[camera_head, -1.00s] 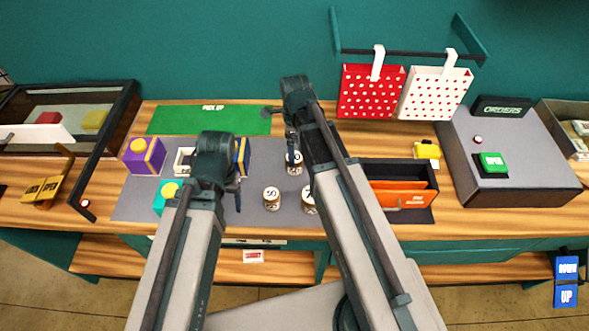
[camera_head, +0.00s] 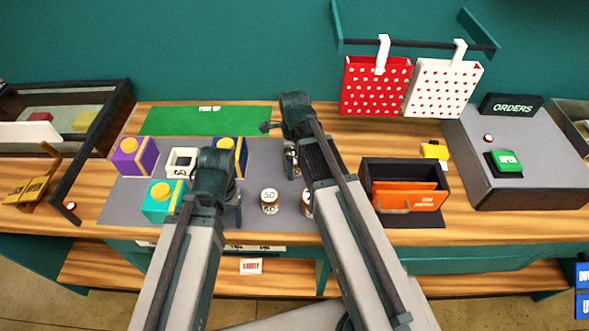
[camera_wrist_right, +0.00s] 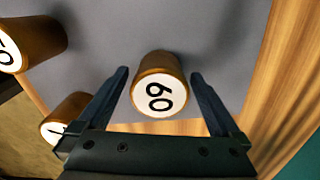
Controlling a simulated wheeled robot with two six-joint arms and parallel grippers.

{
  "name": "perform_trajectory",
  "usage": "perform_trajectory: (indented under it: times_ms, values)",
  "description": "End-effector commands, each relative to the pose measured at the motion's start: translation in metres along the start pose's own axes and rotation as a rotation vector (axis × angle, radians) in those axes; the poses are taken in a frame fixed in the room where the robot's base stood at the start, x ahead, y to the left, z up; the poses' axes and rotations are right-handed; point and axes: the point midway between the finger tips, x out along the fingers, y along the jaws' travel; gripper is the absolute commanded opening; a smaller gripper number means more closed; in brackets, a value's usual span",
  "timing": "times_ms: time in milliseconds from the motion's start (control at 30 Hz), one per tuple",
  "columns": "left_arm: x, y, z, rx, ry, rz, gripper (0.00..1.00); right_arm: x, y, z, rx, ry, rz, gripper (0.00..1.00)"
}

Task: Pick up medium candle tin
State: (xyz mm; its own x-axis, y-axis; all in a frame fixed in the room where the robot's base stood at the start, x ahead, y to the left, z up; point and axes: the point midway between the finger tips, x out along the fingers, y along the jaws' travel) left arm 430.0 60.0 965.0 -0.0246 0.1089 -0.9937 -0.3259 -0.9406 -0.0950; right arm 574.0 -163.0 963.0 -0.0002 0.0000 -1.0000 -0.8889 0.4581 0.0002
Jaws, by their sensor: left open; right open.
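Several small brown candle tins with white, numbered lids stand on the grey mat (camera_head: 255,160). One tin marked 50 (camera_head: 269,200) stands between my arms, and another (camera_head: 307,204) is partly hidden by my right arm. A third, mostly covered by my right gripper (camera_head: 291,162), is at the back. I cannot tell from size which tin is medium. My left gripper (camera_head: 234,192) is open and empty left of the 50 tin.
Purple (camera_head: 134,157) and teal (camera_head: 164,201) gift boxes, a white box (camera_head: 181,161) and a blue box (camera_head: 239,150) lie around my left gripper. A black holder with orange envelopes (camera_head: 408,192) stands right of my right arm. A green mat (camera_head: 190,121) lies behind.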

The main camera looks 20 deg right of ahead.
Motion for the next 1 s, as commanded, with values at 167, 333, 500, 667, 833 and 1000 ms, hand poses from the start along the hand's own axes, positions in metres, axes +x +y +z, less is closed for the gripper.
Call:
perform_trajectory:
  times_ms: [167,333,500,667,833,1000]
  values:
    - [-0.0003,0.0,0.0,0.0,0.0,0.0,0.67,-0.0003,0.0,-0.0001,0.0,0.0,0.0,1.0]
    - [-0.0003,0.0,0.0,0.0,0.0,0.0,0.67,-0.0003,0.0,-0.0001,0.0,0.0,0.0,0.77]
    - [-0.0003,0.0,0.0,0.0,0.0,0.0,0.67,-0.0003,0.0,-0.0001,0.0,0.0,0.0,0.46]
    - [-0.0003,0.0,0.0,0.0,0.0,0.0,0.67,-0.0003,-0.0001,-0.0001,0.0,0.0,0.0,0.17]
    - [-0.0003,0.0,0.0,0.0,0.0,0.0,0.67,-0.0003,-0.0001,-0.0001,0.0,0.0,0.0,0.06]
    - [-0.0015,-0.0001,0.0001,0.0,0.0,0.0,0.67,-0.0015,-0.0001,-0.0001,0.0,0.0,0.0,0.06]
